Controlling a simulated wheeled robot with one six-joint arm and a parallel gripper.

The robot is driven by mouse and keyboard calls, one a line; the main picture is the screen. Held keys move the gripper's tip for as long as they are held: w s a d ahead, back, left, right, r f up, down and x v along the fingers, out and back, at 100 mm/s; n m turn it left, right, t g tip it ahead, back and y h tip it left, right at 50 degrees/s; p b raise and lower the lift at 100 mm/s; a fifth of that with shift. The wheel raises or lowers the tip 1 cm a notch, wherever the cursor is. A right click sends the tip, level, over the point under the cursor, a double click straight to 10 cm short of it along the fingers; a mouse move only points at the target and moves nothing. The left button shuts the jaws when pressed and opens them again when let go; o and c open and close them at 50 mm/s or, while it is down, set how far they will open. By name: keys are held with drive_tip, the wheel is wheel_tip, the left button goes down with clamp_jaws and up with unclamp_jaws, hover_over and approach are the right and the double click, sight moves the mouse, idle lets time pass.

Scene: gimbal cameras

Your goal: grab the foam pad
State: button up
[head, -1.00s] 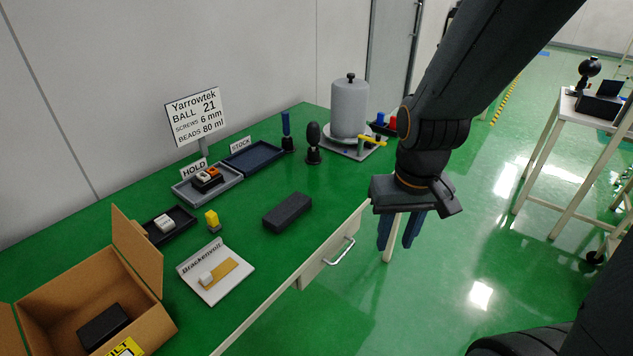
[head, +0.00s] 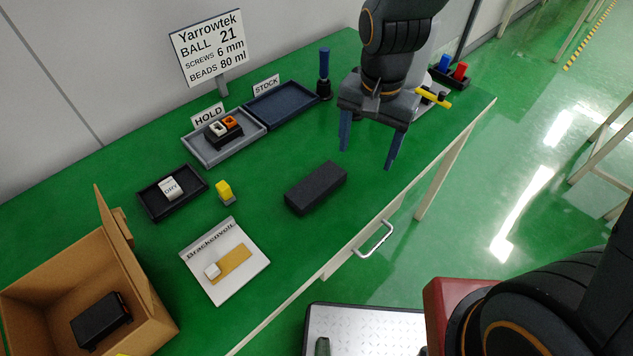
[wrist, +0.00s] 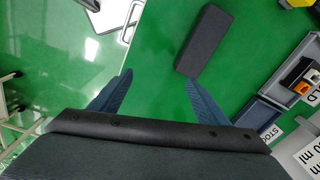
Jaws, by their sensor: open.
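The foam pad is a dark grey rectangular block (head: 316,187) lying flat on the green bench top near its front edge. It also shows in the wrist view (wrist: 204,40), beyond the fingertips and to the right. My gripper (head: 366,150) is above the bench, to the right of and behind the pad in the head view. Its two blue fingers are spread apart with nothing between them. It also shows in the wrist view (wrist: 158,82). The pad is fully visible and apart from the fingers.
Behind the pad are a grey HOLD tray (head: 193,152) and a dark blue STOCK tray (head: 282,104). A drawer handle (head: 375,240) juts from the bench front.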

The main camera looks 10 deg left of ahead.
sight(316, 183)
drive_tip(key=a+f+m, duration=0.1)
drive_tip(key=a, duration=0.2)
drive_tip(key=a+m, duration=0.1)
drive_tip(key=a, duration=0.2)
drive_tip(key=s+a+f, duration=0.1)
drive_tip(key=a, duration=0.3)
drive_tip(key=shift+s+f+m, duration=0.1)
drive_tip(key=shift+f+m, duration=0.25)
drive_tip(key=shift+m, duration=0.05)
drive_tip(key=shift+s+a+f, duration=0.1)
drive_tip(key=shift+a+f, duration=0.05)
drive_tip(key=shift+f, duration=0.05)
drive_tip(key=shift+f+p, duration=1.05)
drive_tip(key=shift+f, duration=2.7)
drive_tip(key=c, duration=1.1)
drive_tip(key=shift+r, duration=0.1)
